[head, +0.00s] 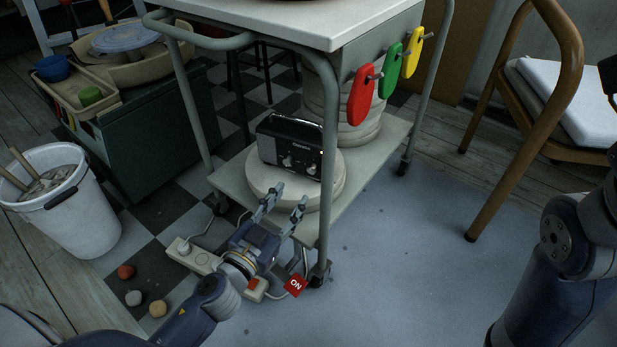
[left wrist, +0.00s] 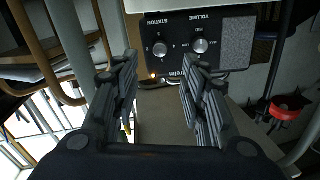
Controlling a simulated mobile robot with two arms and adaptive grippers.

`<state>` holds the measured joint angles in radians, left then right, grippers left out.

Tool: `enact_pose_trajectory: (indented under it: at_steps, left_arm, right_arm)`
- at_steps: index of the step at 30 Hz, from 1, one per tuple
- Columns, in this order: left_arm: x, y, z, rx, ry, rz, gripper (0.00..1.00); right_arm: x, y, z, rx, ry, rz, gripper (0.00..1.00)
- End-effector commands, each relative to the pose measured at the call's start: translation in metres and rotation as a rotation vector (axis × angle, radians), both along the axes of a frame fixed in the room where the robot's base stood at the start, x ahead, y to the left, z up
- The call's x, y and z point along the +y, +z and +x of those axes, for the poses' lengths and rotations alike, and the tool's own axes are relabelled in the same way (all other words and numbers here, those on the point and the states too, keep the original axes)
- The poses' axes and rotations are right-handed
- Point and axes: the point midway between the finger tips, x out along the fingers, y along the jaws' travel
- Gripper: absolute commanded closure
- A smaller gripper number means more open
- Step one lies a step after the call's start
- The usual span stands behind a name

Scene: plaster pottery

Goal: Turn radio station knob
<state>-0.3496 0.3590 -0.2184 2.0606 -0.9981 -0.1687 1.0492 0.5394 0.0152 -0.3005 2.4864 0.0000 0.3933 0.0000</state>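The black radio (head: 290,142) stands on a round white slab (head: 263,190) on the cart's lower shelf. Its front has two knobs. The left wrist view shows the radio upside down, with the station knob (left wrist: 160,48) on the left and the volume knob (left wrist: 199,45) beside it. In the head view the station knob (head: 312,169) is the right one. My left gripper (head: 290,196) is open and empty, below and in front of the radio, apart from it. In the left wrist view its fingers (left wrist: 158,62) spread below the knobs. My right gripper is outside the views.
The cart's top (head: 300,12) overhangs the radio, and its front post (head: 328,180) stands close right of my left gripper. A power strip (head: 197,258) and a red ON tag (head: 295,286) lie near my left arm. A white bucket (head: 75,215) stands left, a chair (head: 540,110) right.

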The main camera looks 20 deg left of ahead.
Motion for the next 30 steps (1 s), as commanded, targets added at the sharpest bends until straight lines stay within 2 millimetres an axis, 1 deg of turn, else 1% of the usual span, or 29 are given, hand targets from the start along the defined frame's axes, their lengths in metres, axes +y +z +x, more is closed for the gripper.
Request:
enact_pose_trajectory:
  at_steps: [1,9,16,21,30]
  left_arm:
    - [-0.001,0.001,0.008,-0.003,-0.002,0.003,0.6]
    - [-0.008,0.0,0.047,-0.003,0.0,0.004,0.6]
    - [-0.014,-0.001,0.076,-0.002,0.001,0.002,0.6]
    - [-0.016,-0.001,0.089,0.0,0.002,0.003,0.6]
    - [-0.017,-0.001,0.093,0.002,0.002,0.002,0.6]
  right_arm:
    - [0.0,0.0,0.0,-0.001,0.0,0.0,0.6]
    - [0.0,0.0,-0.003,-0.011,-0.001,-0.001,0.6]
    - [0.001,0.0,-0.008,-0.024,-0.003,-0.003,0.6]
    - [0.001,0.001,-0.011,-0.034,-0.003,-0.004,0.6]
    - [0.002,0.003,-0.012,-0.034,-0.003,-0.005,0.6]
